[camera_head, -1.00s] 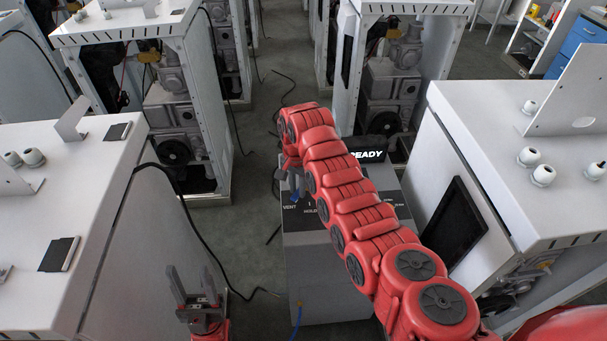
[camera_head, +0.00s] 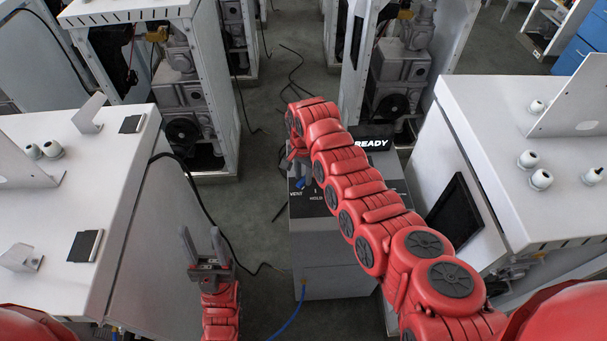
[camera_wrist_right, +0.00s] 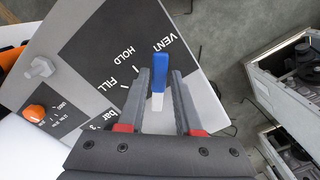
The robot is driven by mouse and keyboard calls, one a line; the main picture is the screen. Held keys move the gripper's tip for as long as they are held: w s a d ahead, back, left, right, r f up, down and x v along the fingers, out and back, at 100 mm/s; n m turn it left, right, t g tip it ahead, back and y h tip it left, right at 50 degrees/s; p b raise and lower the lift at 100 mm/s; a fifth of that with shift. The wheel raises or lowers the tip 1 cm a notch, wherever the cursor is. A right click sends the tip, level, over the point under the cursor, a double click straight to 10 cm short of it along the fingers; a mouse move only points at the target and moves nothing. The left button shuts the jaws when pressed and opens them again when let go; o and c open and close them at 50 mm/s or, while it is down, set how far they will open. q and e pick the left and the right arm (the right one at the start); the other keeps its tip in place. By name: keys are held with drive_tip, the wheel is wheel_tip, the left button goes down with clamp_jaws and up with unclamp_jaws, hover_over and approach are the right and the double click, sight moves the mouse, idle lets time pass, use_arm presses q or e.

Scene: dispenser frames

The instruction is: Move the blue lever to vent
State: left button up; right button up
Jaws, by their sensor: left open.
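The blue lever (camera_wrist_right: 159,75) stands on the dark panel in the right wrist view. Its blue end lies near the VENT lettering, with HOLD and FILL further left. My right gripper (camera_wrist_right: 160,73) is open, with one finger on each side of the lever in the picture and narrow gaps between; I cannot tell the depth. In the head view the right gripper (camera_head: 300,162) is over the panel's left side, partly hidden by its arm, and a bit of the blue lever (camera_head: 299,183) shows below it. My left gripper (camera_head: 201,233) is open and empty, left of the dispenser box.
The grey dispenser box (camera_head: 325,262) carries the panel and a READY display (camera_head: 370,143). An orange knob (camera_wrist_right: 36,112) and a bolt (camera_wrist_right: 40,68) sit on the wrist view's left. White cabinets (camera_head: 150,207) and (camera_head: 480,130) flank the box. A blue hose (camera_head: 290,322) runs at its foot.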

sight(303, 179)
drive_tip(key=shift+o, duration=1.3)
drive_tip(key=shift+r+b, duration=0.3)
drive_tip(key=shift+r, duration=0.2)
wheel_tip(303, 179, up, 4)
drive_tip(key=shift+w+r+b, duration=0.1)
drive_tip(key=shift+r+b, duration=0.05)
drive_tip(key=shift+b, duration=0.75)
wheel_tip(303, 179, up, 12)
